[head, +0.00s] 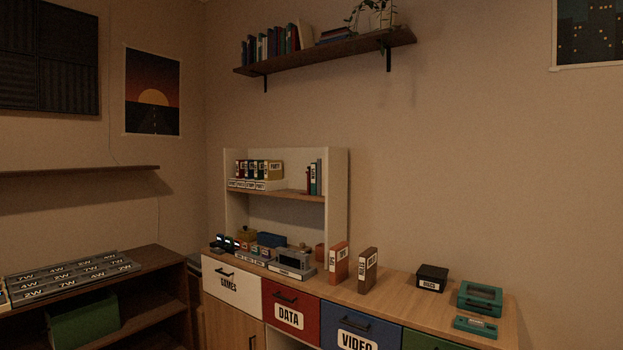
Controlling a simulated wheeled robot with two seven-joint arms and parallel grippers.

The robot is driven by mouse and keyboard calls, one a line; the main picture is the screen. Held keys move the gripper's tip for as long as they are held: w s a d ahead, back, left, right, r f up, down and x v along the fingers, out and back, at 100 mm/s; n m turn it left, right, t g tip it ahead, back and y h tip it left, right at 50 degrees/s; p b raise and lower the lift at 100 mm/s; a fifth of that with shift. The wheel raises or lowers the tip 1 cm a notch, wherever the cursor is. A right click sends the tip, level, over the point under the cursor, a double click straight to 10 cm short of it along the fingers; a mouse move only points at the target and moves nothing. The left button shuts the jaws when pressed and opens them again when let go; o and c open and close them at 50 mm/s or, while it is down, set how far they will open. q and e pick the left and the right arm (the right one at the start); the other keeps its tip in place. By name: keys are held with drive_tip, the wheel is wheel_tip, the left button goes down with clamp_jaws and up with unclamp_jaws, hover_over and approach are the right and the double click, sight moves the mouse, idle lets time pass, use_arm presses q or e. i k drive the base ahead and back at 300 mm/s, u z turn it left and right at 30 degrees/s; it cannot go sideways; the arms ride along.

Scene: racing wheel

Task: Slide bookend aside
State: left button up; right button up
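No thing is clearly recognisable as a bookend at this size. An orange upright block (339,261) with a white label stands on the wooden cabinet top. A brown upright block (367,270) with a white label stands to its right, apart from it. A few thin red and green books (314,178) stand at the right of the hutch shelf (285,194). Several labelled binders (258,168) stand at its left, above a row of white boxes. Neither of my grippers is in view.
A black box (432,278) and a teal case (480,298) sit on the right of the cabinet top (400,297). Small devices (291,264) crowd its left. Drawers are shut. A wall shelf (325,50) holds books and a plant. Another shelf unit (150,262) stands left.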

sight(309, 193)
drive_tip(key=u, duration=1.05)
drive_tip(key=i, duration=0.7)
drive_tip(key=z, duration=0.6)
drive_tip(key=i, duration=0.45)
drive_tip(key=z, duration=0.45)
